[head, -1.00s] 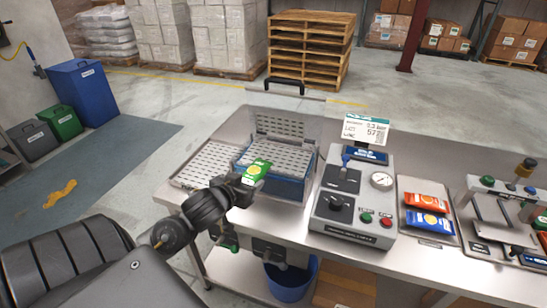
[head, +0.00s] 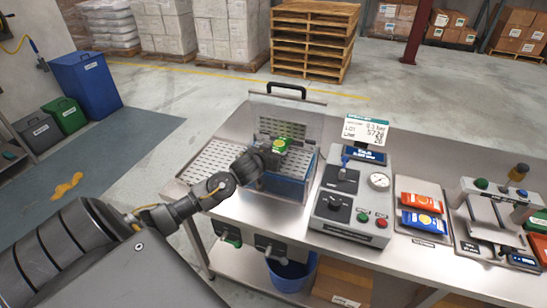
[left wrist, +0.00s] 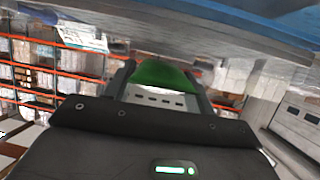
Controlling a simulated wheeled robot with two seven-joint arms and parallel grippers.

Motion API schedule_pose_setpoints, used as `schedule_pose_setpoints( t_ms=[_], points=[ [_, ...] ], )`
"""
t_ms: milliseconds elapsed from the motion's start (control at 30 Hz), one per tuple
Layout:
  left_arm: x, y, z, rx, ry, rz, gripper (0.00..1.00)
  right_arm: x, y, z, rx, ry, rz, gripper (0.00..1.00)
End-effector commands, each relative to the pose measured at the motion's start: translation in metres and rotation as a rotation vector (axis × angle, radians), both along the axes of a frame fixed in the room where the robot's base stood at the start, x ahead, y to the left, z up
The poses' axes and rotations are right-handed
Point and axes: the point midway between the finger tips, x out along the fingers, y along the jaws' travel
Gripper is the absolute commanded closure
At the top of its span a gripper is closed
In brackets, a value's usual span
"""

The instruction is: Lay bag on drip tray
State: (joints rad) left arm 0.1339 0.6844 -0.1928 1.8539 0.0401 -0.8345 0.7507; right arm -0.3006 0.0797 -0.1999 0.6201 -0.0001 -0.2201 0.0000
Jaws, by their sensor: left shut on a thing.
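My left gripper (head: 272,155) is shut on a green bag (head: 282,144) with a yellow mark. It holds the bag over the blue-sided tank (head: 288,187), near the perforated plate at its back. In the left wrist view the green bag (left wrist: 165,75) sits between the two fingers. The drip tray (head: 207,162), a pale perforated tray, lies on the bench left of the tank. No bag shows on it, though my arm hides its front part. My right gripper is not in view.
A clear lid (head: 290,112) with a black handle stands raised behind the tank. A grey control unit (head: 350,200) with a gauge and display is right of it. An orange bag (head: 420,200) and a blue bag (head: 424,223) lie on a tray farther right.

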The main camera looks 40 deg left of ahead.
Motion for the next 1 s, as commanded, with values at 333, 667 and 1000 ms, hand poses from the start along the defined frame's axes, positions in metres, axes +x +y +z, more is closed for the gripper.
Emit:
schedule_pose_setpoints(
  t_ms=[333,667,1000],
  points=[
    [-0.003,-0.002,-0.026,0.001,0.007,-0.002,0.69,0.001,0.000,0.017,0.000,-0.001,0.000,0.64],
    [-0.003,-0.002,-0.030,0.000,0.008,-0.002,0.41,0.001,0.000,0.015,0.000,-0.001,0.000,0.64],
    [-0.003,-0.002,-0.029,0.001,0.007,-0.002,0.24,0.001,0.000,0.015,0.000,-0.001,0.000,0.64]
  ],
)
